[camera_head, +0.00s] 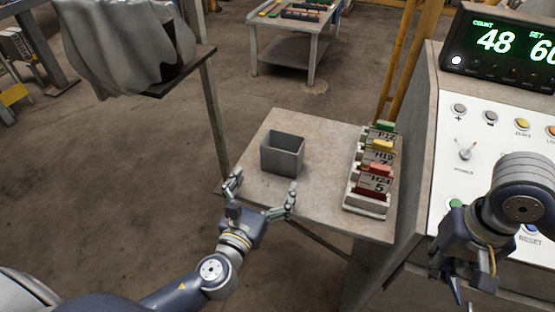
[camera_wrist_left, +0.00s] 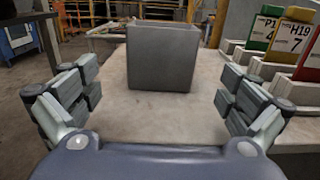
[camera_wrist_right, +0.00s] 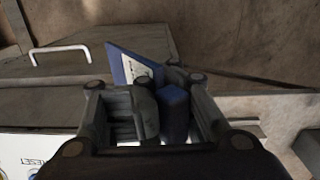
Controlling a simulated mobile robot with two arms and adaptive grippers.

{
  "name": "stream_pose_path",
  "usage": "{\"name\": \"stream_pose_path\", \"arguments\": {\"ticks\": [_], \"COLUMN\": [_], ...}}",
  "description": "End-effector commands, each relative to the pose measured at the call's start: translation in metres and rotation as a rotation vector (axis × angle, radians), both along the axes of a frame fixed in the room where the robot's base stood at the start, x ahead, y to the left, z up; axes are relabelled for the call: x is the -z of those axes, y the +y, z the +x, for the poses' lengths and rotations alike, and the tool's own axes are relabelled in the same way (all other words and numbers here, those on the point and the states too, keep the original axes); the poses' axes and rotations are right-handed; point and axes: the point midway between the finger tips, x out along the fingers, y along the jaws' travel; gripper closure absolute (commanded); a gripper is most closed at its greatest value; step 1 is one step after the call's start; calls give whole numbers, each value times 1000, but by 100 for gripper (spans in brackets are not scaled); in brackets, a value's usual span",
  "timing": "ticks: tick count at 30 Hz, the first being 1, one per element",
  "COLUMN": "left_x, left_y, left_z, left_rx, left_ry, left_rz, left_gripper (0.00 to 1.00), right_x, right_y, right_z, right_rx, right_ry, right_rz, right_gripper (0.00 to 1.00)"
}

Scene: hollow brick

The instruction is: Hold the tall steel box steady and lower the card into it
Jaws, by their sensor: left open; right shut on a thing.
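The tall steel box (camera_head: 283,153) is grey and open-topped, and stands upright on the small table. It is also centred in the left wrist view (camera_wrist_left: 162,58). My left gripper (camera_head: 262,190) is open in front of the box, with its fingers spread wider than the box and not touching it. My right gripper (camera_head: 458,268) is in front of the control panel, well to the right of the box. It is shut on a blue card with a white label (camera_wrist_right: 135,70), which shows tilted between the fingers in the right wrist view. The inside bottom of the box is hidden.
A light rack (camera_head: 365,207) on the table's right side holds green, yellow and red cards, the red one marked H24 (camera_head: 375,181). The control panel (camera_head: 470,130) with a lit counter stands at the right. The tabletop (camera_head: 325,150) between box and rack is clear.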

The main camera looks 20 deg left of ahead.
Motion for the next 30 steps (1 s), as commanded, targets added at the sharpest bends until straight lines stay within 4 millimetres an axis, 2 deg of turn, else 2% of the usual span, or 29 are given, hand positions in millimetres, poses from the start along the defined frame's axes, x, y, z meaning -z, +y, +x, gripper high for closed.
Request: {"name": "stream_pose_path", "arguments": {"ticks": [3,9,15,21,28,29,30], "left_x": [-4,-3,-1,0,0,0,0], "left_y": [-1,-3,-4,-4,-4,-4,-4], "left_z": [25,63,87,96,96,96,96], "left_rx": [0,0,2,2,2,2,2], "left_ry": [-4,-2,-1,0,0,0,0], "left_rz": [0,-2,-2,-3,-3,-3,-3], "left_gripper": [0,0,0,0,0,5,14], "right_x": [-9,-16,-19,-20,-20,-20,-20], "right_y": [0,0,0,0,0,0,0], "right_z": [0,0,0,0,0,0,0], "right_rx": [0,0,0,0,0,0,0], "right_ry": [0,0,0,0,0,0,0], "right_rz": [0,0,0,0,0,0,0], "right_gripper": [100,100,100,100,100,100,100]}}
